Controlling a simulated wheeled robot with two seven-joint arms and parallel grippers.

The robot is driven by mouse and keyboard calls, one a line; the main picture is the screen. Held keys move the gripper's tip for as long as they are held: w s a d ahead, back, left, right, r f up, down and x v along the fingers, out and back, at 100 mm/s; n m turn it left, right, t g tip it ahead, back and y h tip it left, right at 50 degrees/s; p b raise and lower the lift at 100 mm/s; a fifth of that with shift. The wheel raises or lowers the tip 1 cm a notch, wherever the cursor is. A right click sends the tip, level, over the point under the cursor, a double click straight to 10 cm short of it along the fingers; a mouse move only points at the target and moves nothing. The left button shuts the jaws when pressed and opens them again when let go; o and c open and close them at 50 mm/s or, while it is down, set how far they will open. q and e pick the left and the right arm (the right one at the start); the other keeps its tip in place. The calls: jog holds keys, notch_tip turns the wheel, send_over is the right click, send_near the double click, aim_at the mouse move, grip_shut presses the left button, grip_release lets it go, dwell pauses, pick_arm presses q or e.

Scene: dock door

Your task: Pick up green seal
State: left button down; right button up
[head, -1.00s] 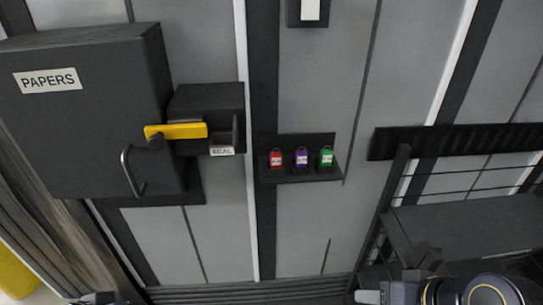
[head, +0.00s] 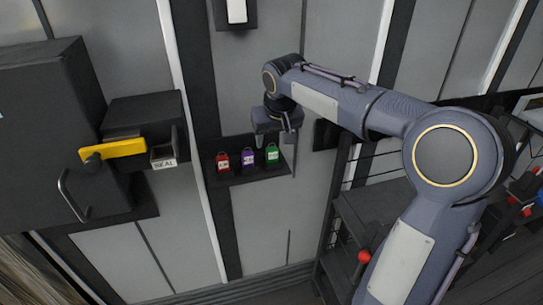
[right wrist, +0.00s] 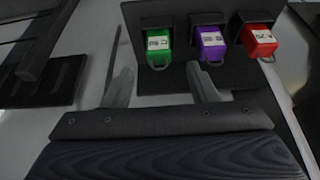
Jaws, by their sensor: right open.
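The green seal (head: 272,155) stands at the right end of a small dark wall shelf (head: 248,176), beside a purple seal (head: 247,158) and a red seal (head: 222,161). My right gripper (head: 277,140) is in front of the shelf's right end, open and empty. In the right wrist view the green seal (right wrist: 158,47) lies ahead of the open fingers (right wrist: 160,88), between their lines and apart from them. The purple seal (right wrist: 210,44) is ahead of the other finger and the red seal (right wrist: 259,40) is farther right. My left gripper is not in view.
A dark cabinet (head: 45,150) with a handle stands at left. Next to it is a box with a yellow lever (head: 112,149) and a SEAL label (head: 164,163). A dark rack (head: 375,205) with a red knob stands at right, behind my arm.

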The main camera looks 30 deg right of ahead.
aim_at(272, 148)
jog(key=x, duration=0.4)
jog(key=shift+f, duration=0.45)
jog(key=c, duration=1)
jog(key=shift+c, duration=0.2)
jog(key=shift+r, duration=0.1)
